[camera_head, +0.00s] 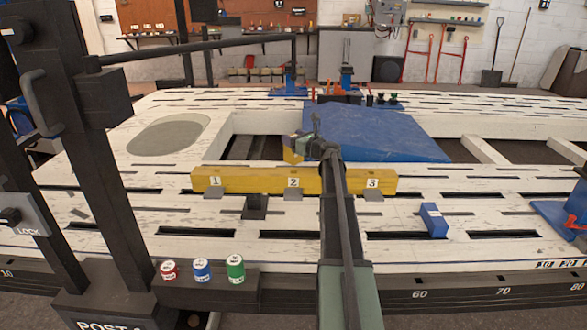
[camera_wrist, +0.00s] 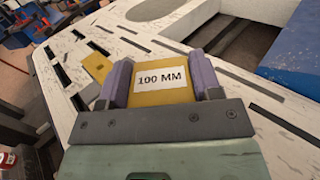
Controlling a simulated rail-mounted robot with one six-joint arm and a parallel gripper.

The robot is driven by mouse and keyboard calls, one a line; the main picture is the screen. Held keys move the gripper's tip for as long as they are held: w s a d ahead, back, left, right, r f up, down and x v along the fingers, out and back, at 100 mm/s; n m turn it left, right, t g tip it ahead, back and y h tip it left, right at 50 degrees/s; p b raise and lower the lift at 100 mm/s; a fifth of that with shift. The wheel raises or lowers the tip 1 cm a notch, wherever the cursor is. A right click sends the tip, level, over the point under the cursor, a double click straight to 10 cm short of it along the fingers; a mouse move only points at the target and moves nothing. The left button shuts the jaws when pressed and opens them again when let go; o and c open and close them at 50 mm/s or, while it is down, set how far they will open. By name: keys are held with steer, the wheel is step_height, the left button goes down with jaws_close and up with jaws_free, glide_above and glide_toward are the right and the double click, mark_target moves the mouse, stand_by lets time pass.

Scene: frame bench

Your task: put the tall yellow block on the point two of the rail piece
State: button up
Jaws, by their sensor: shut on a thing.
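The tall yellow block, with a "100 MM" label (camera_wrist: 163,82), is held between the purple fingers of my gripper (camera_wrist: 160,80). In the head view a small part of the block (camera_head: 291,157) shows beside my gripper (camera_head: 303,147), above the far edge of the rail piece in the picture; my arm hides the rest. The yellow rail piece (camera_head: 240,182) lies across the slotted bench with plates 1, 2 and 3. Point two (camera_head: 293,182) is bare, just left of my arm. A yellow end, likely the rail piece, shows in the wrist view (camera_wrist: 97,66).
A blue block (camera_head: 433,220) and a dark block (camera_head: 255,207) sit on the white slotted bench (camera_head: 150,222) in front of the rail piece. A large blue wedge-shaped plate (camera_head: 395,135) lies behind.

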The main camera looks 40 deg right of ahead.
steer(key=shift+f, duration=0.25)
step_height(320, 180, down, 5)
steer(key=b, duration=0.4)
steer(key=shift+r, duration=0.5)
steer(key=shift+f, duration=0.2)
steer(key=o, duration=1.2)
steer(key=shift+o, duration=0.2)
steer(key=shift+r, duration=0.3)
steer(key=s+d, duration=0.1)
steer(key=s, duration=1.1)
steer(key=shift+f, duration=0.1)
